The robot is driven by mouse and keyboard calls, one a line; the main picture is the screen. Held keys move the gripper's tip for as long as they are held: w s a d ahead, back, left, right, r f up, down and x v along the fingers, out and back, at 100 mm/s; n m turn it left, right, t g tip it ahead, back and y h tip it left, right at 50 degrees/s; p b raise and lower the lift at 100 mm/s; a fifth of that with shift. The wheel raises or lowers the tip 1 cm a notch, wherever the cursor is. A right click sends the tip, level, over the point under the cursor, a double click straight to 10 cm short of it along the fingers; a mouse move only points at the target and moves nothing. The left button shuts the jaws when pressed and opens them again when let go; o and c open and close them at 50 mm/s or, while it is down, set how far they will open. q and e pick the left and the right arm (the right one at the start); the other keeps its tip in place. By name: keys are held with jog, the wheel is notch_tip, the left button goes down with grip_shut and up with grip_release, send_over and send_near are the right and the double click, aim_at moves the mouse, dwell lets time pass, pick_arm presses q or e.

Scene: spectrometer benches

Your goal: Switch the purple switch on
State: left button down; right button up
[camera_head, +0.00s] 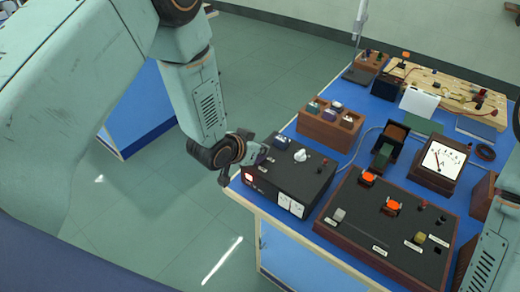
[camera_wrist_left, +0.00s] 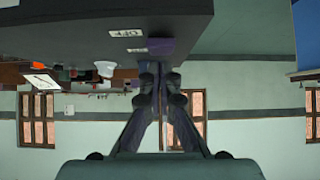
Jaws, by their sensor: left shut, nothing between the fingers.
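The purple switch (camera_wrist_left: 160,46) shows in the wrist view at the edge of a dark box, beside a white OFF label (camera_wrist_left: 128,33). My left gripper (camera_wrist_left: 158,72) is shut and empty, its fingertips right at the switch; I cannot tell whether they touch it. In the head view my left gripper (camera_head: 256,150) is at the left rear corner of the black box (camera_head: 305,172), which has a white knob (camera_head: 301,155) and a red-lit part (camera_head: 249,177). I cannot make out the purple switch clearly in the head view. Of my right arm only a link shows at the lower right.
The blue bench (camera_head: 357,105) also carries a panel with orange-topped switches (camera_head: 362,225), a meter (camera_head: 439,162), a wooden holder (camera_head: 329,125) and a wooden board (camera_head: 450,90). Open floor (camera_head: 270,75) lies left of and behind the bench.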

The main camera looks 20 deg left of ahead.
aim_at(262, 156)
pick_arm(q)
jog(key=shift+r, duration=0.1)
jog(key=shift+r+p, duration=0.35)
jog(key=r+p, duration=0.3)
jog(key=r, duration=0.1)
jog(key=shift+w, duration=0.2)
jog(key=w+r+v, duration=0.1)
jog(key=v, duration=0.8)
jog(key=shift+d+r+b, duration=0.15)
jog(key=shift+d+b, duration=0.1)
jog(key=shift+b, duration=0.05)
